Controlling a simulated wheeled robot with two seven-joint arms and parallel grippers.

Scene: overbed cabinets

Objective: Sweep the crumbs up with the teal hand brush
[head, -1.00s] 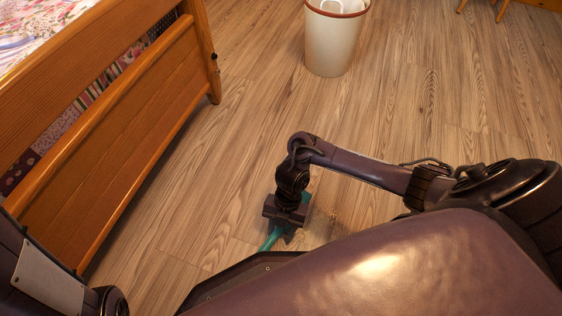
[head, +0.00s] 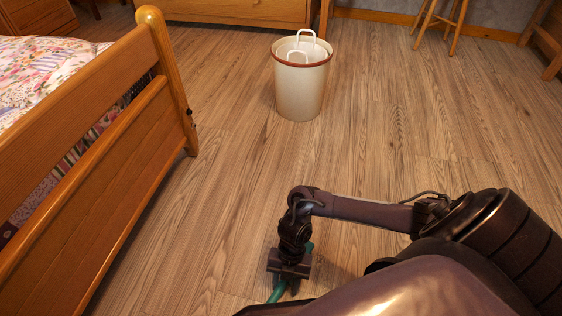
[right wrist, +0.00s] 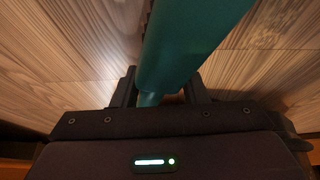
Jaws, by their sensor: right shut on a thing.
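My right gripper (head: 289,284) is low over the wooden floor in the head view, at the bottom centre. It is shut on the teal hand brush (head: 276,293), which shows below and beside the fingers. In the right wrist view the brush (right wrist: 190,42) runs up from between the two fingers and off the top edge. Its bristles and whether it touches the floor cannot be made out. I cannot clearly make out crumbs in the current views. My left gripper is out of view.
A cream bin (head: 300,92) with a brown rim and white handles inside stands on the floor ahead. A wooden bed (head: 95,165) lines the left side. A wooden stool (head: 436,25) stands at the back right. The floor between is clear.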

